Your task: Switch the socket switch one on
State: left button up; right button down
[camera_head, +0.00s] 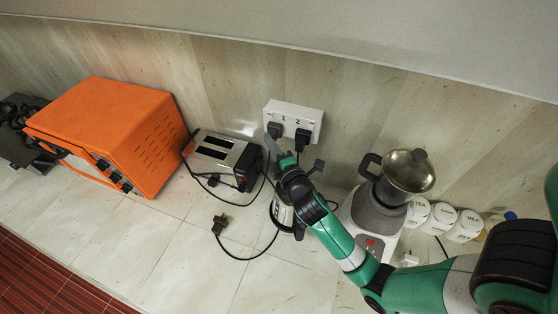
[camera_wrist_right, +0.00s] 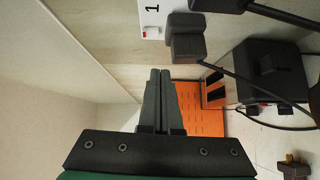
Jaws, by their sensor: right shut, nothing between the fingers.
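The white double socket (camera_head: 294,113) is on the wall, marked 1 and 2, with a black plug in each side. In the right wrist view the socket (camera_wrist_right: 143,14) shows its 1 label and switch one (camera_wrist_right: 151,33), a small white rocker with a red mark. A black plug (camera_wrist_right: 186,42) sits beside it. My right gripper (camera_head: 271,146) is shut and empty, just below plug one in the head view. Its closed fingers (camera_wrist_right: 160,75) are apart from the switch in the wrist view. My left gripper is out of view.
A toaster (camera_head: 223,158) and orange oven (camera_head: 127,135) stand left of my right arm. A blender (camera_head: 383,195) and white canisters (camera_head: 441,217) stand right. A loose plug (camera_head: 221,223) lies on the counter, and black cables hang below the socket.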

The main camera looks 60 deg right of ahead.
jog(key=v, duration=0.7)
jog(key=shift+s+f+b, duration=0.2)
jog(key=shift+b, duration=0.15)
jog(key=shift+d, duration=0.1)
